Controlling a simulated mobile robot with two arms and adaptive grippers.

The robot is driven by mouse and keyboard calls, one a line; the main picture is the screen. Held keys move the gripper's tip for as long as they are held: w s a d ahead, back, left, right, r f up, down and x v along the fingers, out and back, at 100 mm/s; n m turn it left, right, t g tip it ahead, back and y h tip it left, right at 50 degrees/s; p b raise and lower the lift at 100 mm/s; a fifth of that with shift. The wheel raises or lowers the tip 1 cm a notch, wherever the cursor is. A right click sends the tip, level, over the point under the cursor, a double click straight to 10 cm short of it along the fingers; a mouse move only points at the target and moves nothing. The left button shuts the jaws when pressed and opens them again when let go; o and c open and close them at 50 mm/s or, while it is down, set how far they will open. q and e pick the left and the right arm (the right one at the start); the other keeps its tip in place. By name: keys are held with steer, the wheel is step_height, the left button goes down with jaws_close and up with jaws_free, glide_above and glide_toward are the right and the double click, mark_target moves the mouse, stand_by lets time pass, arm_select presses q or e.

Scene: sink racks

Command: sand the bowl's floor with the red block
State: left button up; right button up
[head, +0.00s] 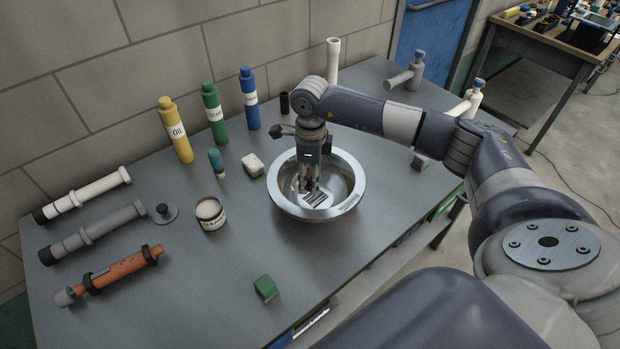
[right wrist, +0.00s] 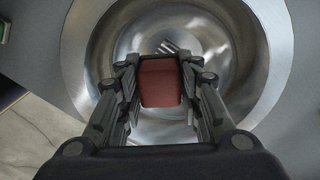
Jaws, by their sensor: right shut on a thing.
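The metal bowl (head: 345,205) stands on the grey table, and its floor and rim (right wrist: 278,60) fill most of the right wrist view. My right gripper (head: 308,188) points down inside the bowl. It is shut on the red block (right wrist: 160,82), which sits between both fingers in the right wrist view. In the head view the block is mostly hidden by the fingers. Dark stripes (head: 316,198) show on the bowl's floor beside the gripper, and partly beyond the block in the wrist view. I cannot tell whether the block touches the floor. My left gripper is not in view.
A green block (head: 265,288) lies in front of the bowl. A white block (head: 252,165), a white tin (head: 210,214) and yellow (head: 175,130), green (head: 214,115) and blue (head: 249,98) bottles stand left of it. Several pipes lie at the left. The table's front middle is mostly clear.

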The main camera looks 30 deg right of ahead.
steer(key=shift+r+p, duration=0.95)
steer(key=shift+r, duration=0.6)
steer(key=shift+a, duration=0.1)
